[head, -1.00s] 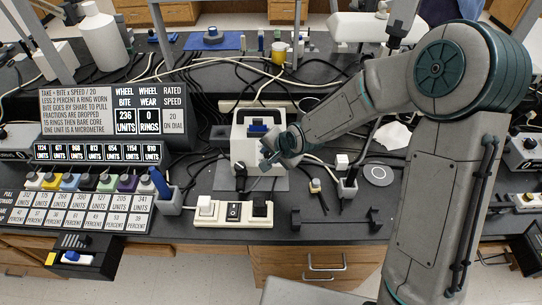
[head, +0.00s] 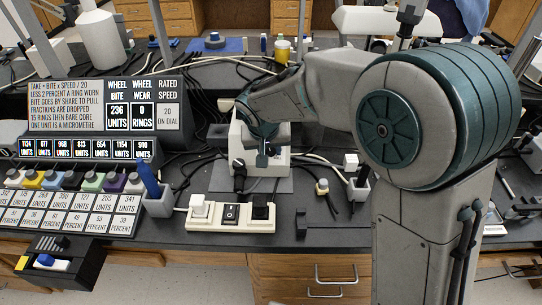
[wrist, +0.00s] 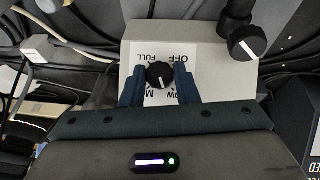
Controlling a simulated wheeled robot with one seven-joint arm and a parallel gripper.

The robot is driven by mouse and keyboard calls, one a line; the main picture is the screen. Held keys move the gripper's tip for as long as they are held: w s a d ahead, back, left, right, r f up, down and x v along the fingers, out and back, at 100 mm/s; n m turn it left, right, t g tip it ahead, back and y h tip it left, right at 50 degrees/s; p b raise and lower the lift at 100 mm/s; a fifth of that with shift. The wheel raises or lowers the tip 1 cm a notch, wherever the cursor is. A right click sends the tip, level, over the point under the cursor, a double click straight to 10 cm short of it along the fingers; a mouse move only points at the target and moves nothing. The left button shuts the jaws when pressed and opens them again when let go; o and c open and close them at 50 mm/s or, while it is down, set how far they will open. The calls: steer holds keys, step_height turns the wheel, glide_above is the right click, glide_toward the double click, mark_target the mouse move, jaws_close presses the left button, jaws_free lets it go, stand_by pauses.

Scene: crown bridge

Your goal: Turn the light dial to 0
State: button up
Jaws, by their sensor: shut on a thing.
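A white box (head: 279,162) stands on the black bench in the head view. My gripper (head: 262,160) is at its front, seen from behind and partly hidden by my wrist. In the wrist view, a round black dial (wrist: 159,72) with a white pointer line sits on the box's white panel (wrist: 188,52). My gripper (wrist: 160,82) has one blue finger on each side of the dial and is shut on it. The panel shows OFF and FULL upside down above the dial, and partly covered lettering below. The line runs roughly downward in the picture; no 0 is readable.
A second black knob (wrist: 246,43) on a dark stem is beside the panel. A white strip with switches (head: 231,213) lies in front of the box. A grey holder with a blue-handled tool (head: 158,203) stands left. Dark cables lie around the box.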

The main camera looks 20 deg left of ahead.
steer(key=n+b, duration=0.1)
steer(key=n+h, duration=0.1)
steer(key=n+t+h+b, duration=0.1)
steer(key=shift+s+a+f+n+b, duration=0.1)
steer(key=shift+a+f+n+b, duration=0.15)
steer(key=shift+n+b, duration=0.1)
steer(key=shift+s+n+t+h+b, duration=0.1)
steer(key=shift+n+t+h+b, duration=0.7)
steer(key=shift+n, duration=0.45)
steer(key=o, duration=1)
steer(key=shift+c, duration=0.2)
steer(key=shift+r, duration=0.1)
steer(key=v, duration=1.3)
steer(key=shift+s+a+r+p, duration=0.2)
steer(key=shift+s+p, duration=0.1)
steer(key=shift+p, duration=0.15)
